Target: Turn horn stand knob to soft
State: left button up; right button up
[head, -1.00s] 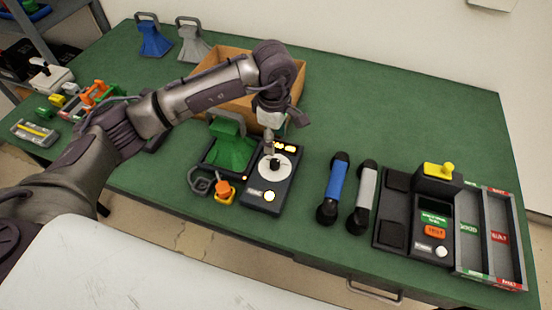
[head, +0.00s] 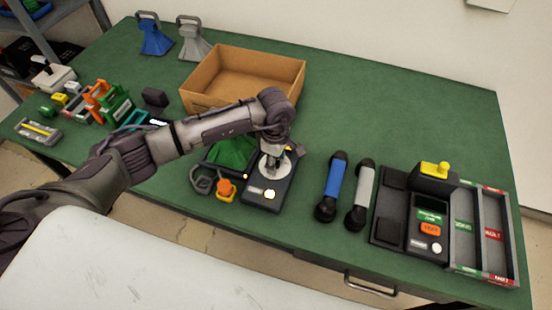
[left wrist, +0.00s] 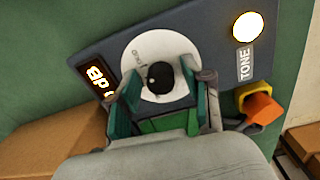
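The horn stand (head: 265,195) is a dark box with a white dial, a lit display and a glowing round light at its front. The black knob (left wrist: 160,76) stands at the middle of the white dial (left wrist: 149,62) in the left wrist view. My left gripper (left wrist: 163,88) is above the dial, with a fingertip on each side of the knob and space between them. In the head view, my left gripper (head: 272,168) points down and hides the knob. A TONE label (left wrist: 245,64) is beside the glowing light (left wrist: 247,27). My right gripper is not in view.
A cardboard box (head: 240,80) is behind. Blue (head: 333,185) and grey (head: 361,195) handsets lie to the right.

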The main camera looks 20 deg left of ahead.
pick_arm(q)
grip_shut()
jog(key=n+b, duration=0.2)
jog(key=n, duration=0.1)
jog(key=shift+w+f+n, duration=0.1)
jog(key=shift+w+n, duration=0.05)
jog(key=shift+n, duration=0.25)
jog(key=n+b, duration=0.2)
jog(key=n, duration=0.2)
jog(key=shift+b, duration=0.3)
jog(key=n+b, duration=0.2)
jog(key=n, duration=0.4)
jog(key=shift+w+a+n, duration=0.1)
jog(key=shift+n, duration=0.3)
jog(key=n+b, duration=0.1)
jog(key=n, duration=0.4)
jog(key=shift+n, duration=0.3)
jog(key=shift+w, duration=0.1)
